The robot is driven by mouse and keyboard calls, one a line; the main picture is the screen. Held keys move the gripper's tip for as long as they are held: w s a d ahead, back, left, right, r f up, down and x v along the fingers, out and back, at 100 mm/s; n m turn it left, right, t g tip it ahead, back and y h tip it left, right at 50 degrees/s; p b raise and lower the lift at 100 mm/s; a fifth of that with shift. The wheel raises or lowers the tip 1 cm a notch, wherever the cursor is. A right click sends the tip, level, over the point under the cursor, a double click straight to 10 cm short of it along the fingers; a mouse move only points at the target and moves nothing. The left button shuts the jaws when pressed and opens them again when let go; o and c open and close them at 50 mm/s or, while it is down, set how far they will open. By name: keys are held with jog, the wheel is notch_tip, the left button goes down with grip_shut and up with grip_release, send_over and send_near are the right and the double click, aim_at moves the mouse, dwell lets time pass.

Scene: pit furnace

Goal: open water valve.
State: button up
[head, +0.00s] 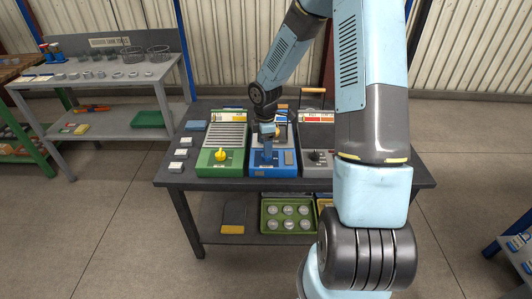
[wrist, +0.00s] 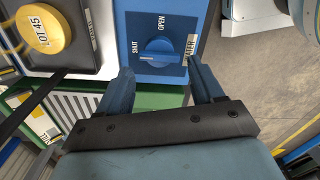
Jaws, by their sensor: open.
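The water valve is a blue round knob (wrist: 158,57) with a raised bar across it, on a blue panel (wrist: 188,28) marked SHUT and OPEN. I cannot tell exactly which mark the knob points to. In the head view the blue unit (head: 284,171) stands in the middle of the dark bench, and my gripper hides much of its knob. My gripper (head: 267,143) points down over that unit. In the wrist view its two blue fingers (wrist: 160,72) are apart, one to each side of the knob's lower edge, with nothing held. Contact with the knob cannot be made out.
A green unit with a yellow knob (head: 221,155) stands close on the left, and a grey unit with a dark knob (head: 317,155) on the right. A yellow round thing marked LOT 45 (wrist: 42,30) sits on a dark tray nearby. Small blocks (head: 181,154) lie at the bench's left.

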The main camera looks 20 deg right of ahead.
jog(key=shift+f, duration=2.25)
jog(key=shift+c, duration=0.4)
